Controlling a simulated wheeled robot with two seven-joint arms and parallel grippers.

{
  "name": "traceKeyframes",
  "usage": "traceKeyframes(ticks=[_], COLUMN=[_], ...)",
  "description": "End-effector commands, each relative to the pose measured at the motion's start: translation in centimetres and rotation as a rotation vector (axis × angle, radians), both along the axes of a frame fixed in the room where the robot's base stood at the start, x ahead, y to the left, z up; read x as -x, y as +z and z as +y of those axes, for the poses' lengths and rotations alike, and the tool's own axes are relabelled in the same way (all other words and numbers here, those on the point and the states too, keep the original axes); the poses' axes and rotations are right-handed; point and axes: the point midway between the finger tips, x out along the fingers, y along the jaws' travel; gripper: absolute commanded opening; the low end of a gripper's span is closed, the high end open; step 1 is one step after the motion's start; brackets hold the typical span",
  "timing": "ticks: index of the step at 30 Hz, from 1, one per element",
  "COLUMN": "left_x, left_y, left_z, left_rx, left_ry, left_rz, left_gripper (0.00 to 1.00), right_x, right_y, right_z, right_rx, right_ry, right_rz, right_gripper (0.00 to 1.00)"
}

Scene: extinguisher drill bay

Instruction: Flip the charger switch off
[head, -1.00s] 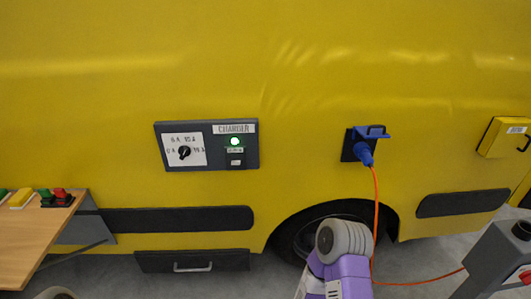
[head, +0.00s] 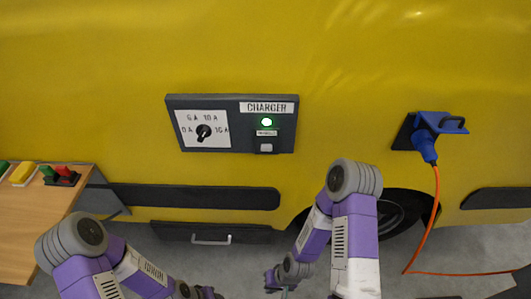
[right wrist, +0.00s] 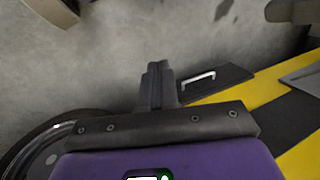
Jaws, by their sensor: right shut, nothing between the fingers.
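The dark charger panel (head: 236,147) is on the yellow vehicle side, left of centre in the head view. Under its CHARGER label, a green lamp (head: 266,122) is lit. Below the lamp is the small pale charger switch (head: 266,147); its tilt is too small to tell. My right gripper (right wrist: 157,70) is shut and empty in the right wrist view, over the grey floor. In the head view my right forearm hangs well below the panel, its hand at the bottom edge and apart from the switch.
A rotary dial (head: 204,132) is left of the switch. A blue plug (head: 426,146) with an orange cable (head: 434,210) is at right. A wooden table (head: 35,225) stands at left. A dark drawer with a handle (head: 211,240) is below the panel.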

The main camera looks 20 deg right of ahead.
Motion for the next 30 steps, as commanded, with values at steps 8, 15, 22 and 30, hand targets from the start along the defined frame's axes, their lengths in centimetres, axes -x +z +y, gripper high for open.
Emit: traceKeyframes(ticks=[8, 15, 22, 30], left_x=[0.0, -0.1, 0.0, 0.0], left_y=[2.8, 5.8, 7.0, 7.0], left_z=[0.0, 0.0, 0.0, 0.0], left_rx=[0.000, 0.000, 0.000, 0.000], left_ry=[0.000, 0.000, 0.000, 0.000], left_rz=[-0.001, -0.001, -0.001, -0.001], left_gripper=[0.43, 0.43, 0.43, 0.43], right_x=[-10.5, -16.9, -16.1, -15.8], right_y=[11.1, 29.6, 38.8, 39.8], right_z=[-0.4, -1.1, -2.2, -2.5], right_rx=[0.057, -0.149, -0.364, -0.398], right_ry=[-0.467, -1.131, -1.486, -1.545], right_rz=[-0.283, -0.629, -0.749, -0.760], right_gripper=[0.00, 0.00, 0.00, 0.00])
